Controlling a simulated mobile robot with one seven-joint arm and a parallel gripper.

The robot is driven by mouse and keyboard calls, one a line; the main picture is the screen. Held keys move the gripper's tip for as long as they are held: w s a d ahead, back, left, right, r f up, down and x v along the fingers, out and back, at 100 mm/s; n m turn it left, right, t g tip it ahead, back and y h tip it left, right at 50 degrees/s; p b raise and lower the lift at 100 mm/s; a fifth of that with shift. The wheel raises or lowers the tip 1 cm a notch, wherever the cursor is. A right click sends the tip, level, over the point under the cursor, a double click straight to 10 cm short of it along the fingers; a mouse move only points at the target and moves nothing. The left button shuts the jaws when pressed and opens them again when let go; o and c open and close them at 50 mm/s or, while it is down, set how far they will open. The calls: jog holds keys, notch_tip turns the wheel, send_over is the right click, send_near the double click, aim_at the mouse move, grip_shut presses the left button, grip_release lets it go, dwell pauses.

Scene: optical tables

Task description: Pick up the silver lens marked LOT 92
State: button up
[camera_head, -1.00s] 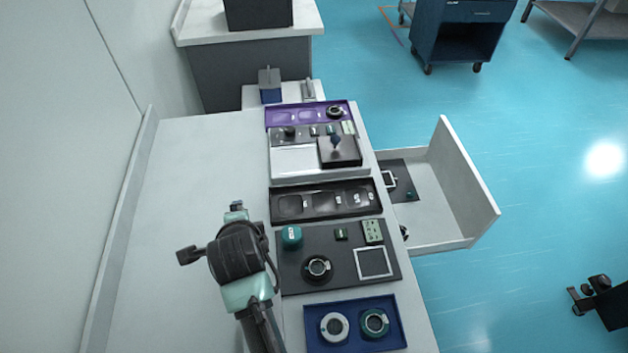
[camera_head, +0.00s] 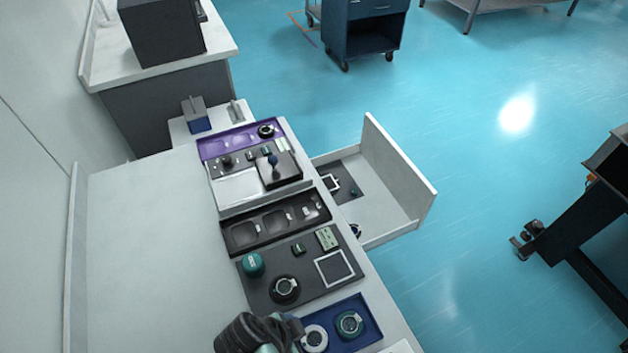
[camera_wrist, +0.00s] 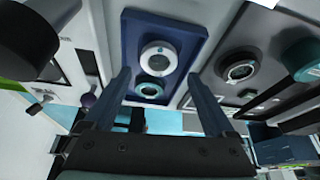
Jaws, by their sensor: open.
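A silver ring-shaped lens (camera_head: 316,341) sits in the blue tray (camera_head: 372,331) at the near end of the table, partly behind my arm in the head view. In the wrist view the silver lens (camera_wrist: 159,50) shows whole, with a label too small to read. A teal-ringed lens (camera_head: 350,323) lies beside it in the same tray, and it also shows in the wrist view (camera_wrist: 148,91). My gripper (camera_wrist: 159,74) is open and empty. Its two fingers point toward the tray, with the silver lens between their tips in the picture, apart from them.
A dark mat (camera_head: 262,290) beside the tray holds a black-ringed lens (camera_head: 285,288), a teal cap (camera_head: 252,264) and a square frame (camera_head: 334,268). Farther back are a black tray (camera_head: 236,240) and purple tray (camera_head: 207,150). An open drawer (camera_head: 400,200) juts out right. The table's left is clear.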

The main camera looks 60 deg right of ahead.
aim_at(315, 338)
jog(key=shift+p+x, duration=0.5)
jog(key=shift+x, duration=2.3)
jog(key=shift+s+r, duration=0.1)
jog(key=c, duration=1.3)
jog(key=shift+r, duration=0.1)
